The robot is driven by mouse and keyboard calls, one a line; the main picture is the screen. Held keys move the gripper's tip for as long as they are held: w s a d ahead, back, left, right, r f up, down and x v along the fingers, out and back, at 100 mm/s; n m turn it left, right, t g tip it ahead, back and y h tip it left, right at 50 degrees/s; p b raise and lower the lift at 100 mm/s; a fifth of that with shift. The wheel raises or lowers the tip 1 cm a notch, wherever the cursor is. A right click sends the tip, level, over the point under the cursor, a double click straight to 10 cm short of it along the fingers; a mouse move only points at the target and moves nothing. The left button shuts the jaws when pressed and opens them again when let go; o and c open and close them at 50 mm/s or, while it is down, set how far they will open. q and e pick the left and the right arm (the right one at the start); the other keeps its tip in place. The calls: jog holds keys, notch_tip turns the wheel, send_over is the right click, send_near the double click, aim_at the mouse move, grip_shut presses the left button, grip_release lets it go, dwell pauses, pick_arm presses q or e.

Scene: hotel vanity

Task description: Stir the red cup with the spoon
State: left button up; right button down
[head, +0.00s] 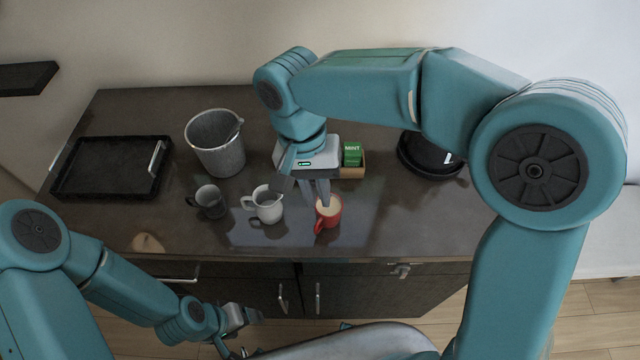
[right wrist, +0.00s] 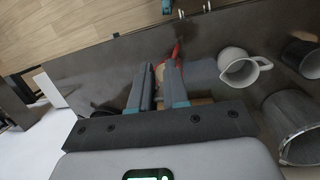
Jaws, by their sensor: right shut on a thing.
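The red cup (head: 329,222) stands upright near the front of the dark counter, with a pale beige inside; its handle points to the front left. In the right wrist view the red cup (right wrist: 177,52) shows only partly, behind the fingers. My right gripper (head: 322,196) points down at the cup, its fingertips at the cup's rim. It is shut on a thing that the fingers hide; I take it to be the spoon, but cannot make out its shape. My left gripper (head: 242,318) hangs low in front of the cabinet, apart from the counter; its jaw opening is unclear.
A white pitcher (head: 268,207) stands close left of the red cup, then a dark mug (head: 211,203). A grey bucket (head: 216,155) and black tray (head: 110,170) are further left. A green mint box (head: 352,154) and a black round object (head: 430,155) are behind, to the right.

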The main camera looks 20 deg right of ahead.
notch_tip(320, 180, down, 9)
jog(key=w+d+b, duration=0.1)
jog(key=b, duration=0.4)
jog(key=shift+b, duration=0.35)
jog(key=shift+a+r, duration=0.1)
jog(key=shift+r, duration=0.05)
